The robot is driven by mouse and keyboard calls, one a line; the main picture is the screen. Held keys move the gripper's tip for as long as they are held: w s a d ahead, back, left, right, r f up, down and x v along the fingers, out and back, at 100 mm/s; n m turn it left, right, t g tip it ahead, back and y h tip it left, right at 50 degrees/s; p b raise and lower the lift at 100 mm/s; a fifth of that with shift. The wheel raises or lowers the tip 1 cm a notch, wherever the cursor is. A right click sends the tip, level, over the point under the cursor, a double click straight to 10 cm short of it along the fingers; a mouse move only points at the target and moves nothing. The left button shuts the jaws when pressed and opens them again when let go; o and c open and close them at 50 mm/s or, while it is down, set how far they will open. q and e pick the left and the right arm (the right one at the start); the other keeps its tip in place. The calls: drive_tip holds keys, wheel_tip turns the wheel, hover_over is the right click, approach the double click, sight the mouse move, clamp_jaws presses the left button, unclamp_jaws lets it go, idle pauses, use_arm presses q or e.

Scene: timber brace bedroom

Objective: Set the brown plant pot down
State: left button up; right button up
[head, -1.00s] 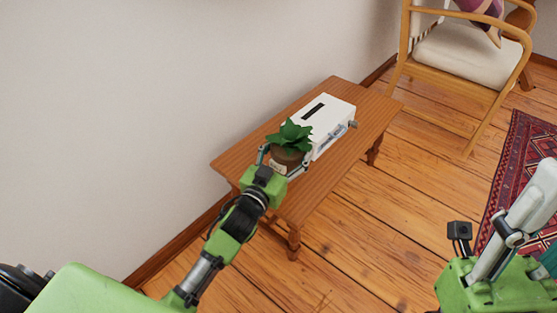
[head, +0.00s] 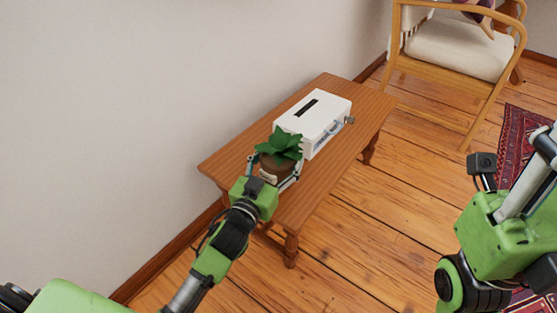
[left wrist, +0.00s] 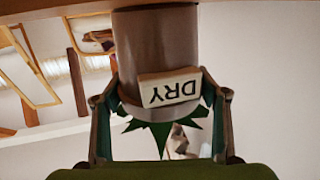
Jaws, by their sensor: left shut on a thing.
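The brown plant pot (head: 275,172) holds a spiky green plant (head: 280,145). It is at the near part of the wooden table (head: 228,160), just in front of a white box. My left gripper (head: 276,179) is shut on the pot, with a finger on each side. In the left wrist view, which is upside down, the pot (left wrist: 155,48) has a pale label reading "DRY" (left wrist: 169,89). Its base is at or very near the tabletop (left wrist: 60,10); I cannot tell whether it touches.
The white box (head: 322,112) with a dark slot on top stands on the table behind the pot. A wooden armchair (head: 455,48) with a pale cushion is at the upper right. A red patterned rug (head: 520,130) lies at right. The table's near end is bare.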

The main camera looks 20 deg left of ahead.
use_arm(q)
drive_tip(key=shift+r, duration=0.15)
drive_tip(key=o, duration=1.8)
drive_tip(key=shift+f, duration=0.2)
